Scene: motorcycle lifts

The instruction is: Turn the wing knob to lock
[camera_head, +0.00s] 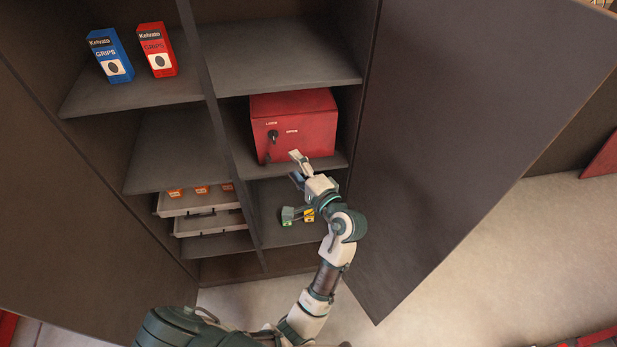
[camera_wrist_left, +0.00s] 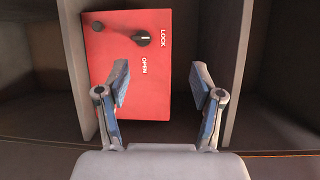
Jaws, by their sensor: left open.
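A red box (camera_head: 305,115) sits on a cabinet shelf, with a black wing knob (camera_head: 273,136) on its front. The knob also shows in the left wrist view (camera_wrist_left: 142,38), between white LOCK and OPEN labels; its white mark points toward the LOCK side. A smaller dark round part (camera_wrist_left: 97,26) is at the box's corner in that view. My left gripper (camera_head: 296,167) is just in front of the box, low and to the right of the knob. In the left wrist view the left gripper (camera_wrist_left: 160,100) is open and empty, apart from the knob. My right gripper is not in view.
The grey shelf (camera_head: 280,70) above is empty. A blue box (camera_head: 110,57) and a red box (camera_head: 157,50) stand on the upper left shelf. Small green and yellow items (camera_head: 297,215) lie below. An open cabinet door (camera_head: 470,120) stands at the right.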

